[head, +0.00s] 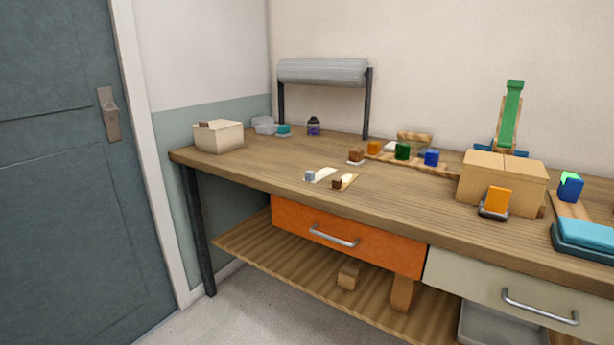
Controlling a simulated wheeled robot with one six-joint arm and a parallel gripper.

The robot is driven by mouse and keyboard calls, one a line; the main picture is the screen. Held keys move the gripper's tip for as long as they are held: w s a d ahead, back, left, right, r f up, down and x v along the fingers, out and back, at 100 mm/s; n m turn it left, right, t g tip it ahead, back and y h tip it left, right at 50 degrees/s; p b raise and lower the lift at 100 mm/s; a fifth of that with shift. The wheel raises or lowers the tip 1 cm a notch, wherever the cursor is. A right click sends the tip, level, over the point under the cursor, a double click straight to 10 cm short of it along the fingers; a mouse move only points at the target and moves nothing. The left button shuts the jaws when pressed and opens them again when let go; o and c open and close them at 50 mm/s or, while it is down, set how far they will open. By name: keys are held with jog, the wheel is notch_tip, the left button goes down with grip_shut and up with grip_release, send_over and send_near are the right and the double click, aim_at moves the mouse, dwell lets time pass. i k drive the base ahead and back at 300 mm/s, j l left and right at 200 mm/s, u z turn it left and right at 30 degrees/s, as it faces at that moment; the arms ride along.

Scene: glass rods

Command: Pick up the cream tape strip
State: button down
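A flat cream strip (324,173), which looks like the cream tape strip, lies on the wooden workbench (270,170) near its front edge, left of the middle. A small grey-blue block (309,176) sits at its left end and hides part of it. A tan strip (349,180) with a small brown block (337,184) lies just to its right; whether the two strips touch is too small to tell. My gripper is not in view.
A cream box (219,136) stands at the bench's left end. A grey roll (322,71) on dark posts stands behind. Several coloured blocks and a cardboard box (500,181) are to the right. The bench between the cream box and the strips is clear. An orange drawer (345,238) is below.

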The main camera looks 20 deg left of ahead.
aim_at(312, 178)
jog(key=u, duration=1.05)
